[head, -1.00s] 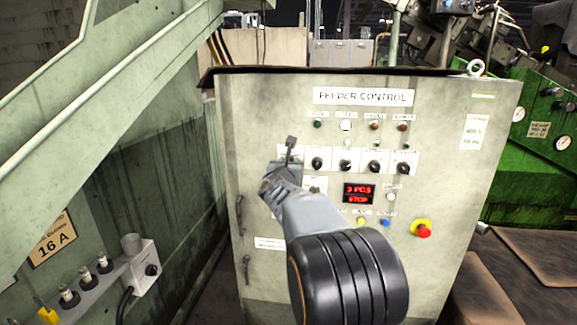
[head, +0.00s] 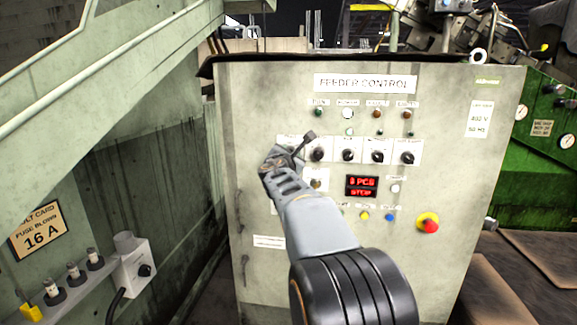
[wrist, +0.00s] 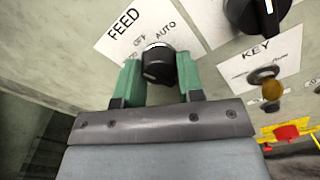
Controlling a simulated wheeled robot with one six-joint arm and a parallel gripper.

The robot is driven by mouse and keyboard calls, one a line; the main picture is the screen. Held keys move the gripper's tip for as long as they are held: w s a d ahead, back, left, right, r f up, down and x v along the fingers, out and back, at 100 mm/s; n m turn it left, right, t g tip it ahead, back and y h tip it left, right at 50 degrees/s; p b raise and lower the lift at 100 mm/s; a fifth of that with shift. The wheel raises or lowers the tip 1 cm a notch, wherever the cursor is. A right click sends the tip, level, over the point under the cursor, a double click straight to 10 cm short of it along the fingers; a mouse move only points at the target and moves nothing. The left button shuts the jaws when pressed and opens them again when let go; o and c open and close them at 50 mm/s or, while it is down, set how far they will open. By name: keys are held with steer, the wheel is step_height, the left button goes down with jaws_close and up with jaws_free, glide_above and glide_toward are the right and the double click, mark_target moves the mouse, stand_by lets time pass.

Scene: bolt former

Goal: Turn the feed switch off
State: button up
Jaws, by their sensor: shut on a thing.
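The feed switch (wrist: 158,66) is a black rotary knob on a white plate (wrist: 118,34) marked FEED, with OFF and AUTO legible and a third label partly covered. A pale mark shows at the knob's top edge, near OFF and AUTO; I cannot tell exactly which it points to. My gripper (wrist: 159,75) has its green fingers on both sides of the knob, shut on it. In the head view my gripper (head: 285,160) is at the left end of the switch row and hides the feed switch.
The FEEDER CONTROL cabinet (head: 240,200) carries several other black knobs (head: 348,155), a red display (head: 362,187) reading 3 PCS and STOP, and a red emergency button (head: 429,224). In the wrist view a key switch (wrist: 265,77) sits close right of my gripper.

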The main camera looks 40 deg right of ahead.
steer(key=shift+m+b, duration=0.95)
steer(key=shift+m, duration=0.55)
steer(key=o, duration=0.9)
steer(key=shift+o, duration=0.2)
steer(key=v, duration=1.3)
steer(key=shift+s+a, duration=0.3)
steer(key=shift+r, duration=0.1)
